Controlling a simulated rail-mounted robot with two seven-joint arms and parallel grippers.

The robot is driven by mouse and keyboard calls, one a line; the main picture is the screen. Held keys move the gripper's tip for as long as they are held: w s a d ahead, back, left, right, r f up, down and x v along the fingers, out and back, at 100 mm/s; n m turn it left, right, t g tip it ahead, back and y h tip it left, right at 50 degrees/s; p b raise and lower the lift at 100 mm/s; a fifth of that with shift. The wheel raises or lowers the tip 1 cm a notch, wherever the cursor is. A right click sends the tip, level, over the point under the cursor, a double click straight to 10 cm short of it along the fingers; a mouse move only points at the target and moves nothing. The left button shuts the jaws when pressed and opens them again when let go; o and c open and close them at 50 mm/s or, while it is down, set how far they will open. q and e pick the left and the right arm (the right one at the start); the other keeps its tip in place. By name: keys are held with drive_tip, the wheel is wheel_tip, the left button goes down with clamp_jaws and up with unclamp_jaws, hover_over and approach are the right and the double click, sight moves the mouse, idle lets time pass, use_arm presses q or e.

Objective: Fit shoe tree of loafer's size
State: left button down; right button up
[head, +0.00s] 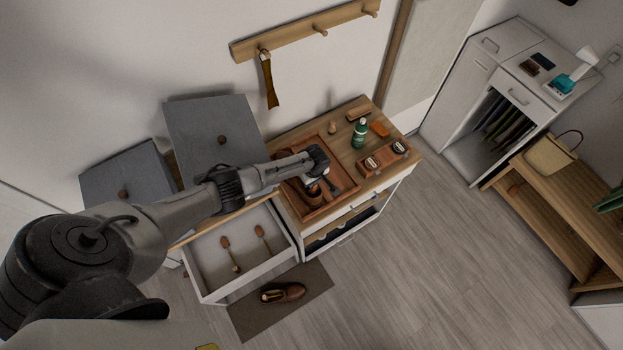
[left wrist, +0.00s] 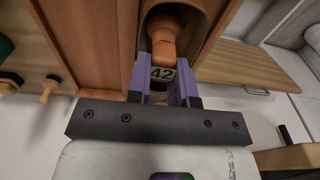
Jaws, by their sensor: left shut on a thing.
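My left gripper (head: 322,186) is over the wooden tray (head: 350,178) on the cabinet top. In the left wrist view its purple fingers (left wrist: 166,88) are shut on a wooden shoe tree (left wrist: 165,38) with a "42" label. The front of the shoe tree lies within the opening of a brown loafer (left wrist: 205,18); how deep it sits cannot be told. The loafer in the tray also shows in the head view (head: 308,196), partly hidden by the gripper. Two more shoe trees (head: 225,243) (head: 260,231) lie in the open drawer (head: 212,284). My right gripper is not in view.
A second brown shoe (head: 290,292) rests on the floor mat (head: 250,318). A green bottle (head: 360,133), brushes and a wooden block with round tins (head: 384,158) stand around the tray. Grey lids or boxes (head: 213,130) are behind the drawer. Floor to the right is clear.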

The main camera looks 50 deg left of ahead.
use_arm(q)
drive_tip(key=shift+s+f, duration=0.15)
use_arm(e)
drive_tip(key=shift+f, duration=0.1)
use_arm(q)
drive_tip(key=c, duration=0.9)
unclamp_jaws()
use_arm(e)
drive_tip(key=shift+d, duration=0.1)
